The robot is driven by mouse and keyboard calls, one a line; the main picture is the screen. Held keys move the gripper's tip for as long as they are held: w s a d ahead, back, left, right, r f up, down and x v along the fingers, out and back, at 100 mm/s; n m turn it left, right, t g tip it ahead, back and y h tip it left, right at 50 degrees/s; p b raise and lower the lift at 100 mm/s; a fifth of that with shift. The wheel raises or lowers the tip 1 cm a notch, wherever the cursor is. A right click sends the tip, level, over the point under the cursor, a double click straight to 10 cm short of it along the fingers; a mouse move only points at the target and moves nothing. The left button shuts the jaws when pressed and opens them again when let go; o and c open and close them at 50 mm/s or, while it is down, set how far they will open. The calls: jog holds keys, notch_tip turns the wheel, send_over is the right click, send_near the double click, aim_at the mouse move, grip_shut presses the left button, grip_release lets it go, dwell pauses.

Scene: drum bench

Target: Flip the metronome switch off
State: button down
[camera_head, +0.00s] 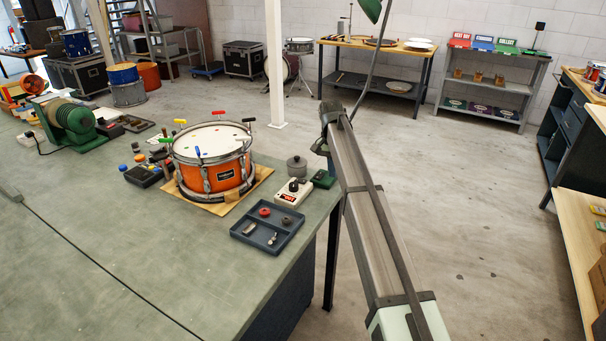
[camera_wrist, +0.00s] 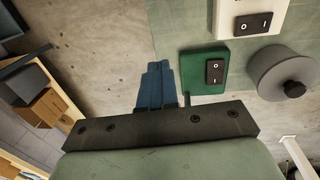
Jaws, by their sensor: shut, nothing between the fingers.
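A cream box (camera_head: 293,193) with a red display and a dark knob stands near the bench's right edge; it looks like the metronome. In the wrist view its corner (camera_wrist: 283,8) shows at the top right, with a black rocker switch (camera_wrist: 253,24) marked O and I. A smaller green box (camera_head: 323,179) beside it has a similar black rocker (camera_wrist: 214,71). Which side of either rocker is pressed I cannot tell. My gripper (camera_wrist: 158,68) is shut and empty, its blue fingers together, left of the green box and apart from it in the picture.
A grey lidded pot (camera_head: 297,167) stands close behind the cream box; it also shows in the wrist view (camera_wrist: 270,72). A dark tray (camera_head: 245,236) with small parts lies in front. An orange drum (camera_head: 213,174) stands to the left.

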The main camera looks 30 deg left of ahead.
notch_tip(320, 180, up, 10)
send_over(303, 181)
jog(key=a, duration=0.2)
jog(key=shift+w+r, duration=0.1)
jog(key=shift+w, duration=0.05)
jog(key=f, duration=0.4)
jog(key=d+f, duration=0.1)
jog(key=f, duration=0.9)
jog(key=shift+d, duration=0.4)
jog(key=shift+d+f, duration=0.25)
jog(key=shift+a, duration=0.25)
